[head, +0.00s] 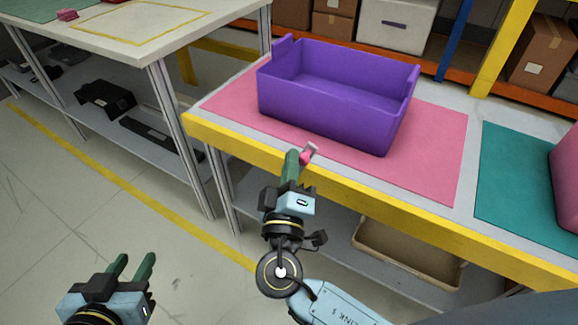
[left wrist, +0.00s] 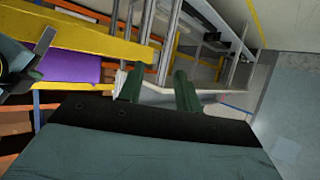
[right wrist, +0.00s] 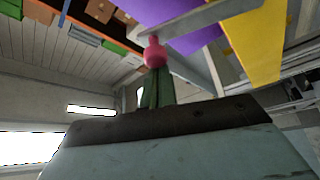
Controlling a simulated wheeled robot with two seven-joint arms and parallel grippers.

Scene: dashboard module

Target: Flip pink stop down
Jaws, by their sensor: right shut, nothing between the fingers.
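The pink stop (head: 307,155) is a small pink piece with a grey part, at the front edge of the workbench by the pink mat. In the right wrist view the pink stop (right wrist: 155,53) stands just beyond my fingertips, below a grey bar. My right gripper (head: 293,153) is shut and empty, with its green fingertips right beside the stop. I cannot tell whether they touch it. The shut fingers also show in the right wrist view (right wrist: 157,80). My left gripper (head: 134,258) is open and empty over the floor, its fingers apart in the left wrist view (left wrist: 158,75).
A purple bin (head: 335,95) stands on the pink mat (head: 440,165) behind the stop. The bench has a yellow front edge (head: 390,210). A teal mat (head: 510,185) lies to the right. A shelf below holds a tan tray (head: 410,255). Another table (head: 135,25) stands at the left.

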